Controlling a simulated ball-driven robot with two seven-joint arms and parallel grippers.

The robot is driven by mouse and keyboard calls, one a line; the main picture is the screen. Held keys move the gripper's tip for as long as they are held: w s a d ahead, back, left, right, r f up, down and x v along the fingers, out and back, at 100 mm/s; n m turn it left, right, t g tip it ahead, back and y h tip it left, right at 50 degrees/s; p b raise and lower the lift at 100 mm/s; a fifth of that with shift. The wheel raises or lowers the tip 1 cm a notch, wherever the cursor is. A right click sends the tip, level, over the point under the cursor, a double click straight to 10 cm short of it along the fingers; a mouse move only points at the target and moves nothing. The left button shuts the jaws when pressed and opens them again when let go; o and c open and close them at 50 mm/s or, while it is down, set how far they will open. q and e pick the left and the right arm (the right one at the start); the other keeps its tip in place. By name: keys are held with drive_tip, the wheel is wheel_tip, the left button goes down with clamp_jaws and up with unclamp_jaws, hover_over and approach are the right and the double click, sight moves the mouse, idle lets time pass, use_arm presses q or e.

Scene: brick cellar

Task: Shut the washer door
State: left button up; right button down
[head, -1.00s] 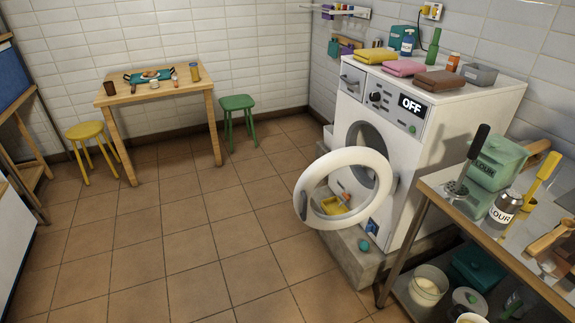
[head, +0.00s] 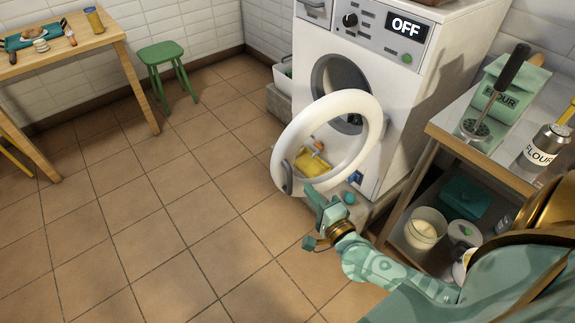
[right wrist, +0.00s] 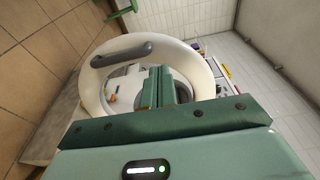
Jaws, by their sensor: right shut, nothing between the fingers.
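The white washer (head: 405,85) stands at the right, its panel reading OFF. Its round door (head: 345,103) is open and swung out from the front, with part of the dark drum opening showing behind it. A grey handle (head: 287,177) sits on the door's left edge. In the right wrist view the door ring (right wrist: 196,62) and its handle (right wrist: 122,53) lie ahead of the fingers. My right gripper (head: 316,200) is shut and empty, close to the door's lower rim; I cannot tell whether it touches. My left gripper is out of view.
A green stool (head: 165,68) and wooden table (head: 100,45) are at the back left. The tiled floor between is clear.

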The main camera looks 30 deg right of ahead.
sight(283, 157)
drive_tip(key=w, duration=0.3)
drive_tip(key=w+b, duration=0.1)
drive_tip(key=w, duration=0.3)
drive_tip(key=w+d+b, duration=0.1)
drive_tip(key=w, duration=0.3)
drive_tip(key=shift+f, duration=0.15)
drive_tip(key=shift+w+b, duration=0.35)
drive_tip(key=shift+w, duration=0.1)
drive_tip(key=shift+w, duration=0.1)
